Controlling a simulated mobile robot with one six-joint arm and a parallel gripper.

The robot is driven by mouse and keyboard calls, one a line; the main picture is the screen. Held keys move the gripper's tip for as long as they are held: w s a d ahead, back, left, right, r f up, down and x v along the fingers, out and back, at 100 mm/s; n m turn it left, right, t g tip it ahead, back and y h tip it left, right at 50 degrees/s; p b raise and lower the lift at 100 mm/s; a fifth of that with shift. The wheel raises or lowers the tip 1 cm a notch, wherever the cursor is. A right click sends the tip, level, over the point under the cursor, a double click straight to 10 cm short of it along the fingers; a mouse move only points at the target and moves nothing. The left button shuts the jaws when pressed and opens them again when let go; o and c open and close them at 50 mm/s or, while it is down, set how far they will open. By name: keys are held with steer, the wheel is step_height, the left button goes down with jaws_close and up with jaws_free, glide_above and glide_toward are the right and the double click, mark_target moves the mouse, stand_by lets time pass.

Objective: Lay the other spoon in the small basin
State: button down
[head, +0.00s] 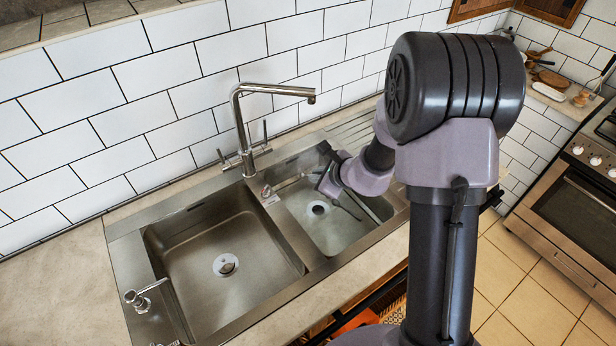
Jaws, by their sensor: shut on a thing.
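The small basin (318,232) is the right-hand, smaller bowl of the steel sink, with a round drain in its floor. My gripper (322,184) is over the back part of this basin, pointing down and left. It is shut on a spoon (291,181), which shows as a thin pale line reaching left from the jaws towards the divider. The jaws and part of the spoon are small and hard to make out. A thin dark shape (349,212) shows in the basin to the right of the drain; I cannot tell whether it is the first spoon or a shadow.
The large basin (215,296) on the left looks empty. A tall faucet (240,125) rises behind the divider, close to my gripper's left. A soap dispenser (140,296) stands at the front left. Counter (45,270) is clear on the left. An oven (570,215) stands far right.

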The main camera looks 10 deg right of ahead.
step_height(320, 180, down, 23)
steer(key=b, duration=1.9)
steer(key=shift+b, duration=0.3)
steer(key=shift+s+d, duration=0.1)
steer(key=c, duration=1.5)
jaws_free()
steer(key=shift+o, duration=0.2)
steer(key=p+v, duration=0.6)
steer(key=v, duration=1.1)
steer(key=shift+r, duration=0.15)
